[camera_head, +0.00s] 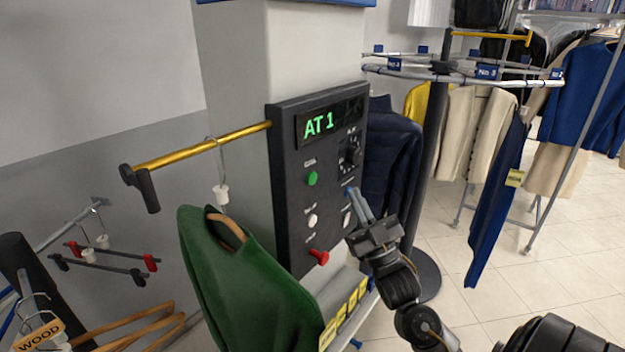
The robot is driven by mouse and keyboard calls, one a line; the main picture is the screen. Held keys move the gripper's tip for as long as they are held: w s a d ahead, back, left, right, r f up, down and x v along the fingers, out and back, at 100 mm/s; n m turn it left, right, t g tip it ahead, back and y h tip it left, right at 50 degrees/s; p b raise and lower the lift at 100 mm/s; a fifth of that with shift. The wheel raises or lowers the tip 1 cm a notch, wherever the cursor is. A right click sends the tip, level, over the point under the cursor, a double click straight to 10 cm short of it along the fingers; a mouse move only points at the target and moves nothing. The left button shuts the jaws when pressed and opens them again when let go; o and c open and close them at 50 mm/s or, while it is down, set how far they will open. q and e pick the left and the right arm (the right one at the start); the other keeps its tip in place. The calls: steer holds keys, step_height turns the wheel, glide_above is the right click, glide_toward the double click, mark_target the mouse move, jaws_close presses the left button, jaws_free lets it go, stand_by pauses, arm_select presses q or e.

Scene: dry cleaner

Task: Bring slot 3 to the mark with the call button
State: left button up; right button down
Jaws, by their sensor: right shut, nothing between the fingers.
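A dark control panel (290,190) hangs on the grey pillar. Its display (330,121) reads "AT 1" in green. A green button (312,178), its label seemingly "CALL", sits on the left of the panel face. A black knob (351,155) is at the upper right of the panel. My right gripper (352,192) is shut and empty, its fingertips at the panel's right side below the knob; I cannot tell if they touch it. The carousel rail (420,72) carries blue slot tags; one tag (487,72) seems to end in 3. My left gripper is out of view.
A white button (312,221) and a red knob (319,257) are lower on the panel. A green garment (235,285) hangs from a brass rod (205,148) at left. A yellow bar (490,35) stands above the carousel. Tiled floor (560,280) is open at right.

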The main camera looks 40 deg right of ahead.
glide_toward(315, 173)
steer(key=shift+w+d+r+b, duration=0.1)
steer(key=shift+w+r, duration=0.4)
steer(key=shift+r, duration=0.25)
steer(key=shift+w+d+r+b, duration=0.15)
steer(key=shift+w+r, duration=0.3)
steer(key=shift+r, duration=0.25)
steer(key=shift+w+a+r+b, duration=0.1)
steer(key=shift+w+r, duration=0.4)
steer(key=shift+r, duration=0.25)
steer(key=shift+w, duration=0.2)
steer(key=shift+w, duration=0.25)
steer(key=shift+w, duration=0.35)
stand_by(0.9)
steer(key=shift+s, duration=0.8)
steer(key=shift+s+d+p, duration=0.15)
steer(key=shift+s+d, duration=0.1)
steer(key=shift+s, duration=0.55)
steer(key=shift+s+d+p, duration=0.2)
steer(key=shift+s+d, duration=0.05)
steer(key=shift+s, duration=0.55)
steer(key=shift+s+d+p, duration=0.15)
steer(key=shift+s+d, duration=0.1)
steer(key=shift+s, duration=0.55)
